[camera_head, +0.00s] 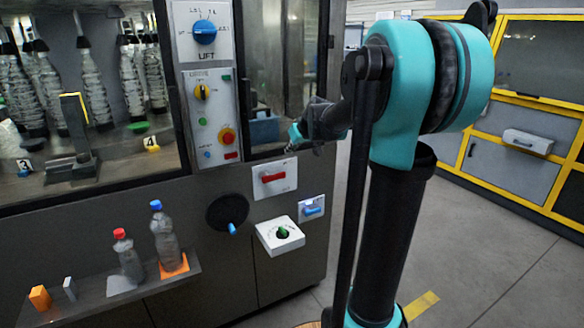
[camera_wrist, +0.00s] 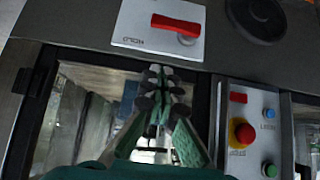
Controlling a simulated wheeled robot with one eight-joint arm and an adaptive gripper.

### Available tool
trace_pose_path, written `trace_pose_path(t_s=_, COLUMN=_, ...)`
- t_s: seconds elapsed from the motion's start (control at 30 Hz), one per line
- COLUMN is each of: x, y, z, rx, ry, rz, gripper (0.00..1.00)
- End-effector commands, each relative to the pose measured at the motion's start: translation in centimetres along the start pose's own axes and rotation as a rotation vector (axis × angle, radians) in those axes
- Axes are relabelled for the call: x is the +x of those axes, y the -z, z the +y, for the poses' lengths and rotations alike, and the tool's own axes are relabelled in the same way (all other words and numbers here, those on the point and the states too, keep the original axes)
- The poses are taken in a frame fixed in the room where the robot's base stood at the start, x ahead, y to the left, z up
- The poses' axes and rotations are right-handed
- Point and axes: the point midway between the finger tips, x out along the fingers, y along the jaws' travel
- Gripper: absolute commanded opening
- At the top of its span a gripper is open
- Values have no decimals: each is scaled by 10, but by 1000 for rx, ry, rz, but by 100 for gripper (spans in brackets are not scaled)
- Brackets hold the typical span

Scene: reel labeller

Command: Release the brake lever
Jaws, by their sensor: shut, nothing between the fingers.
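A red lever (camera_head: 272,177) lies horizontal on a white plate (camera_head: 290,166) on the machine front. In the wrist view the same red lever (camera_wrist: 176,22) sits on its plate (camera_wrist: 128,30) at the top, with small lettering I cannot read. A smaller blue lever (camera_head: 312,211) is on another plate to its lower right. I cannot tell from the labels which is the brake lever. My gripper (camera_head: 295,134) is in front of the machine, above the red lever and apart from it. In the wrist view its fingertips (camera_wrist: 160,72) are together and empty, below the lever plate.
A control panel (camera_head: 213,118) with knobs and a red-yellow button is left of my gripper. Below are a black handwheel (camera_head: 226,212) and a white dial box (camera_head: 280,236). A shelf (camera_head: 120,292) holds bottles at lower left. Open floor lies to the right.

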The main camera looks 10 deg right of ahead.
Motion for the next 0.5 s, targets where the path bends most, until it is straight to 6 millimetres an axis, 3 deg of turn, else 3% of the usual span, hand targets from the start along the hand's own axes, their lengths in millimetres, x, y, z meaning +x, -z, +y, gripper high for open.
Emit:
trace_pose_path(t_s=0.37, x=1, y=1, z=0, rx=-1, ry=0, rz=1, gripper=0)
trace_pose_path(t_s=0.5, x=11, y=1, z=0, rx=-1, ry=1, rz=0, gripper=0)
